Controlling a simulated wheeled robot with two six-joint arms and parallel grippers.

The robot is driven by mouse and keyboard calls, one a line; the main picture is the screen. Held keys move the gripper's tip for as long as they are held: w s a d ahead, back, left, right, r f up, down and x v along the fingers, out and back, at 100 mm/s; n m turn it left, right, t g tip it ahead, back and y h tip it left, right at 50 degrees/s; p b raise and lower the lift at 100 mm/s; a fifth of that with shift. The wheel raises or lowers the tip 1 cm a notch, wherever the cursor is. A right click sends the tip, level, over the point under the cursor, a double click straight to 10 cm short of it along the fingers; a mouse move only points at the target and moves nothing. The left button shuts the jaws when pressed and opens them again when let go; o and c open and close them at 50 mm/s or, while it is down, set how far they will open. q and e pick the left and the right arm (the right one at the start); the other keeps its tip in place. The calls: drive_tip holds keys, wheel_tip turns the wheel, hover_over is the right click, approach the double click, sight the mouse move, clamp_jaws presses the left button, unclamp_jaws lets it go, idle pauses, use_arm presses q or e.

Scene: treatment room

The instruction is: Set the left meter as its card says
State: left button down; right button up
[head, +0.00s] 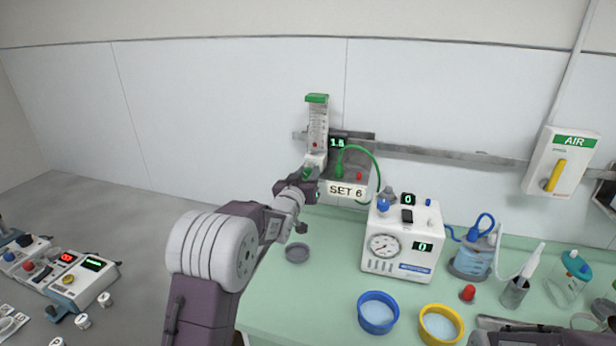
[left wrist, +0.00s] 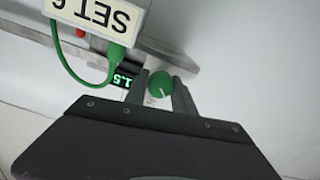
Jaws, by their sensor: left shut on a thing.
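The left meter (head: 317,125) is a clear upright tube with a green top and a small red float near its lower end, mounted on the wall rail. Its green display (head: 337,142) reads about 1.5; the display also shows upside down in the left wrist view (left wrist: 122,81). The card (head: 346,190) below it says SET 6. My left gripper (head: 309,177) is at the meter's base, shut on the green knob (left wrist: 160,84), with one finger on each side. A white mark shows on the knob. A dark part at the lower right edge seems to be my right arm; its jaws are unclear.
A green hose (head: 374,160) curves beside the meter. A white gauge box (head: 402,240), a blue bowl (head: 378,299) and a yellow bowl (head: 457,314) stand on the green counter (head: 300,310). An AIR panel (head: 560,160) hangs at right.

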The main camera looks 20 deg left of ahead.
use_arm(q)
drive_tip(key=shift+n+b, duration=0.45)
drive_tip(key=shift+n, duration=0.75)
drive_tip(key=shift+a+n+b, duration=0.1)
drive_tip(key=shift+n+b, duration=0.2)
drive_tip(key=shift+n, duration=1.2)
drive_tip(key=c, duration=1.1)
unclamp_jaws()
drive_tip(key=shift+s, duration=0.1)
